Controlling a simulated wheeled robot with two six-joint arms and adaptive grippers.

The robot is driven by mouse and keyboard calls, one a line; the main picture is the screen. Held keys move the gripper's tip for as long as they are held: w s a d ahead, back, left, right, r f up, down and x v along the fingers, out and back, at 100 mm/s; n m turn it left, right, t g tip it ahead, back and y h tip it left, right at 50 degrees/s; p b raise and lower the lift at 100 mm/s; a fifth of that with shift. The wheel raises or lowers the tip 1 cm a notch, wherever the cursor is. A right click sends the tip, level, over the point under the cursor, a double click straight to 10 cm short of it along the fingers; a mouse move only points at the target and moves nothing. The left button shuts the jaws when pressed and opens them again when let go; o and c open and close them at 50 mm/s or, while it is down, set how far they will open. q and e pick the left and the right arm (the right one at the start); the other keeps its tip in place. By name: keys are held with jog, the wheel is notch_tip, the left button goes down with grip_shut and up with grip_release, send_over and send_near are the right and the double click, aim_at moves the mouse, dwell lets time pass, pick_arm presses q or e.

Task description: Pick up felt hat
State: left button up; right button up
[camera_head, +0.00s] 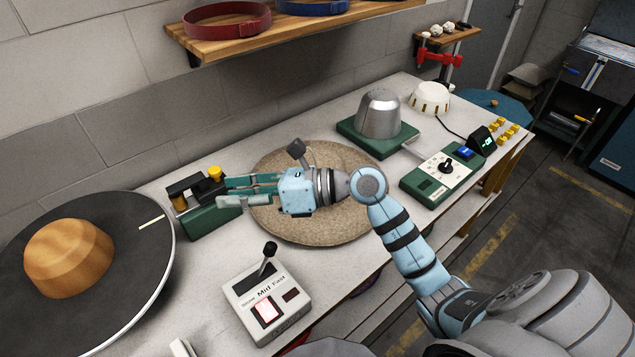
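A large round tan felt piece (335,232) lies flat on the workbench in the middle. I take it to be the felt hat; its raised crown does not show, and my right arm covers part of it. My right gripper (224,193) reaches leftward over this felt, with its fingertips past its left edge, close to a green block. Whether the fingertips touch the green block cannot be told. My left gripper is not in view.
A dark round plate with a wooden crown block (68,258) stands at left. The green block (205,220) has black and yellow parts. A lever control box (267,306) is in front. A metal dome (378,115) and a green control panel (445,177) stand right. A shelf (290,30) hangs above.

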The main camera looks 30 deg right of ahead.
jog(key=d+f+n+g+h, duration=0.2)
jog(key=d+f+g+h, duration=0.1)
jog(key=d+f+h, duration=0.25)
jog(key=g+h, duration=0.3)
jog(key=h, duration=0.2)
send_near(297, 238)
jog(key=x, duration=0.8)
jog(key=shift+w+a+f, duration=0.1)
jog(key=shift+f, duration=0.3)
grip_shut()
